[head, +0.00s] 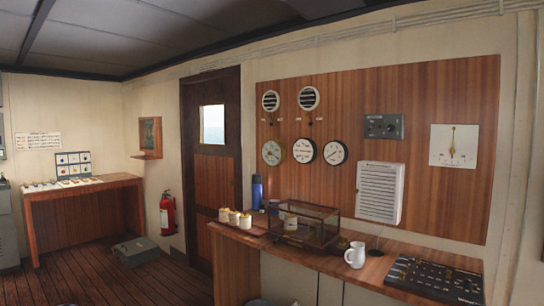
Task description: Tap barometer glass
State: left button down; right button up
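Three round white dials hang in a row on the wood wall panel: a left dial (272,152), a middle dial (304,150) and a right dial (335,152). Their markings are too small to read, so I cannot tell which is the barometer. A square white gauge (453,146) with an upright pointer is mounted further right on the same panel. Neither of my grippers shows in the head view, and nothing is seen touching the dials.
Below the panel runs a wooden counter (335,268) with a glass-sided case (303,224), a white mug (355,255), a blue flask (257,192), a black control board (435,279) and small pots. A grey case (136,251) lies on the floor, left of a red extinguisher (168,213).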

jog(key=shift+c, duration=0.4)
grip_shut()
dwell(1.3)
